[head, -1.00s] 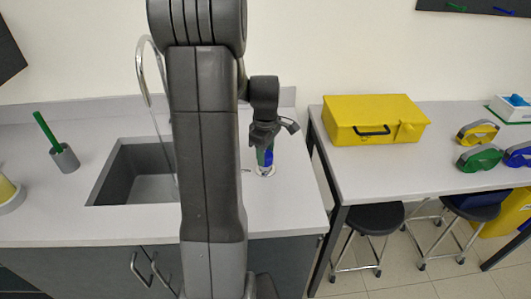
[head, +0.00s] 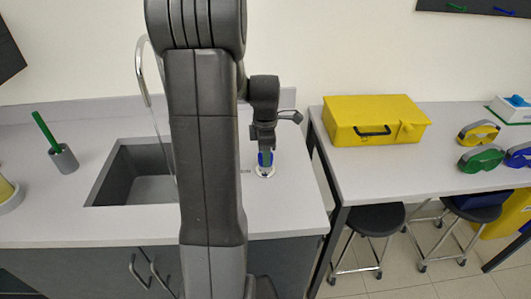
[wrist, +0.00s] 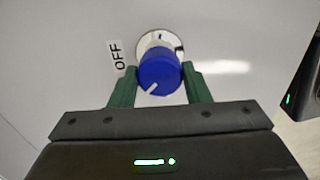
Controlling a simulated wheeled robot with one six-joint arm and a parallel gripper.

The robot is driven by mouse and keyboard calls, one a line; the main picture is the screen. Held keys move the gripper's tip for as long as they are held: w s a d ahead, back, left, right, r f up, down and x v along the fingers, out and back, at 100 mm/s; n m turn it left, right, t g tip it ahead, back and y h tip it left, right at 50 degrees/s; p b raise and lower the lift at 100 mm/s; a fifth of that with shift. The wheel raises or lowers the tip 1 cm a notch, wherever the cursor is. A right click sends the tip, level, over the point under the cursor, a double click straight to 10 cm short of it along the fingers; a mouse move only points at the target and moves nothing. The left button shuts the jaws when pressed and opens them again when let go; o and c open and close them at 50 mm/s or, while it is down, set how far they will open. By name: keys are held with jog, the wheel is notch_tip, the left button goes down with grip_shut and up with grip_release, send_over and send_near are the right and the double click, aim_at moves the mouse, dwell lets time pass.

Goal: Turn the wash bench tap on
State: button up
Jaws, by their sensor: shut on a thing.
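The tap knob (wrist: 160,70) is blue, with a white pointer line on its near face, and stands on a round chrome base (wrist: 161,42) on the bench top. In the wrist view the pointer slants to the lower left. An OFF label (wrist: 117,55) lies left of the knob. My gripper (wrist: 158,90) has its green fingers on either side of the knob, shut on it. In the head view my gripper (head: 265,155) points down over the knob, right of the sink (head: 140,172). The tall chrome spout (head: 141,75) is partly hidden by my arm.
A green-handled brush in a grey cup (head: 64,158) stands left of the sink. To the right, across a narrow gap, a table (head: 375,175) holds a yellow case (head: 375,120) and several goggles. Stools (head: 368,218) stand under that table.

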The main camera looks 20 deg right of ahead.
dwell(0.3)
jog(key=o, duration=1)
jog(key=shift+r, duration=0.15)
notch_tip(320, 180, up, 14)
jog(key=shift+f+b, duration=0.2)
jog(key=shift+b, duration=0.1)
jog(key=shift+f, duration=0.1)
notch_tip(320, 180, down, 14)
jog(key=shift+r+p, duration=0.1)
jog(key=shift+p, duration=0.2)
